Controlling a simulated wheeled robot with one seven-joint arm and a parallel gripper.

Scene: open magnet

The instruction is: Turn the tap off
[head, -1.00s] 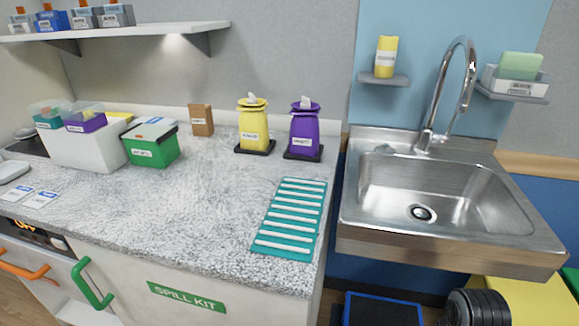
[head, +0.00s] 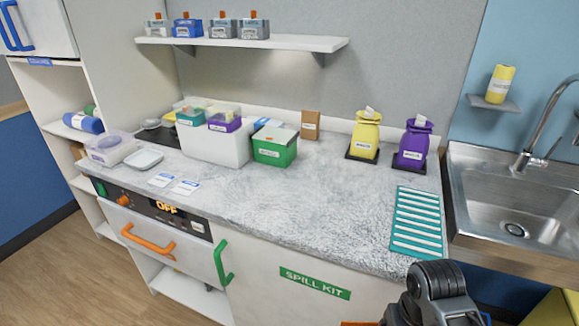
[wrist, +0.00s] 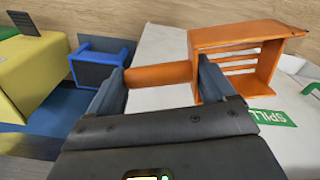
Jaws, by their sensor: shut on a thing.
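The tap (head: 543,115) is a chrome curved spout behind the sink at the right edge of the head view, partly cut off. Its small lever (head: 539,162) is at the base. No water stream can be made out. The steel sink (head: 470,205) is cut off at the right. My gripper (wrist: 160,77) is shut on an orange handle bar in the wrist view, with a finger at each end of the bar. The bar joins an orange slatted holder (wrist: 240,38) to its right. My gripper is apart from the tap. In the head view my fingertips are hidden.
The counter holds a teal ribbed mat (head: 416,222), purple and yellow dispensers (head: 412,148), a green box (head: 274,150) and a white bin (head: 210,148). A blue-framed box (wrist: 97,68) and a yellow box (wrist: 40,72) stand on the floor. Open floor lies at the left.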

